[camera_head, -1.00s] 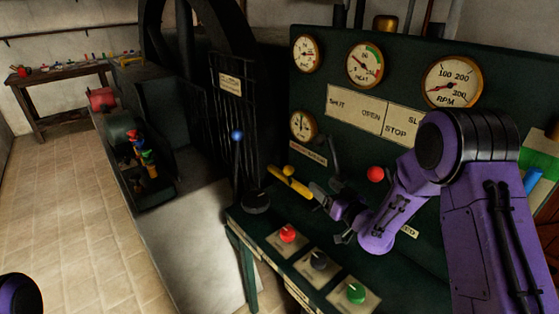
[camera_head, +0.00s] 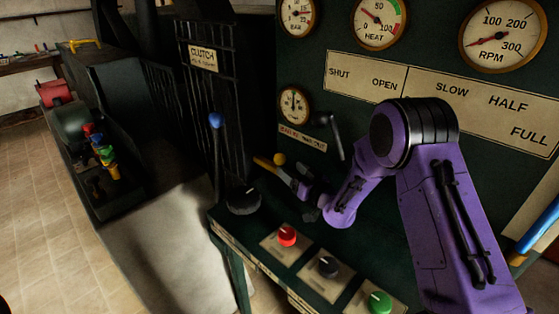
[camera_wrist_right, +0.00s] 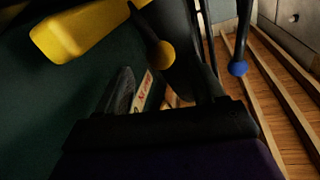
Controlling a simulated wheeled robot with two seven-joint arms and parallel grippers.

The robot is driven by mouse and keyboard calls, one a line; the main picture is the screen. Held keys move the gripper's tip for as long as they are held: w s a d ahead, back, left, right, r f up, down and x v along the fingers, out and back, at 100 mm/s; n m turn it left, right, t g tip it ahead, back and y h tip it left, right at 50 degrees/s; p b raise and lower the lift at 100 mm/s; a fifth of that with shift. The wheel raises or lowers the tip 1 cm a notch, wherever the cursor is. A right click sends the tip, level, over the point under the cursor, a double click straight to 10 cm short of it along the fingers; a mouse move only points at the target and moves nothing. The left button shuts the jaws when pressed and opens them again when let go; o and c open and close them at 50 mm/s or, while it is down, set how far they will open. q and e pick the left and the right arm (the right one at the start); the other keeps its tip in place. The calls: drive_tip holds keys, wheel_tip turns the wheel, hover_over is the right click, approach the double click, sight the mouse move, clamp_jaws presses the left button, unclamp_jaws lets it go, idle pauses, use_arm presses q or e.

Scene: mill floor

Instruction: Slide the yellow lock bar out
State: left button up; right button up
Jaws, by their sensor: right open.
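The yellow lock bar (camera_head: 263,163) lies low across the front of the dark green panel, with a yellow ball knob (camera_head: 279,158) beside it. My right gripper (camera_head: 296,183) is open at the bar's right end and hides part of it. In the right wrist view a thick yellow piece of the bar (camera_wrist_right: 75,30) fills the upper left. The yellow knob (camera_wrist_right: 167,54) shows ahead of the open fingers (camera_wrist_right: 163,88), apparently in line with the gap. I cannot tell whether they touch anything. My left gripper is out of view.
A blue-topped lever (camera_head: 215,122) stands left of the bar; its blue knob also shows in the right wrist view (camera_wrist_right: 238,68). A black-handled lever (camera_head: 337,138) hangs just above my right gripper. Red (camera_head: 288,236), black (camera_head: 327,266) and green (camera_head: 380,301) knobs sit on the ledge below.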

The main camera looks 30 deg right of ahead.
sight(284, 163)
drive_tip(key=w, duration=0.4)
drive_tip(key=w+a+p, duration=0.1)
drive_tip(key=w, duration=0.1)
drive_tip(key=shift+w, duration=0.4)
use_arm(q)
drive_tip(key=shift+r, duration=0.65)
use_arm(e)
drive_tip(key=shift+c, duration=0.4)
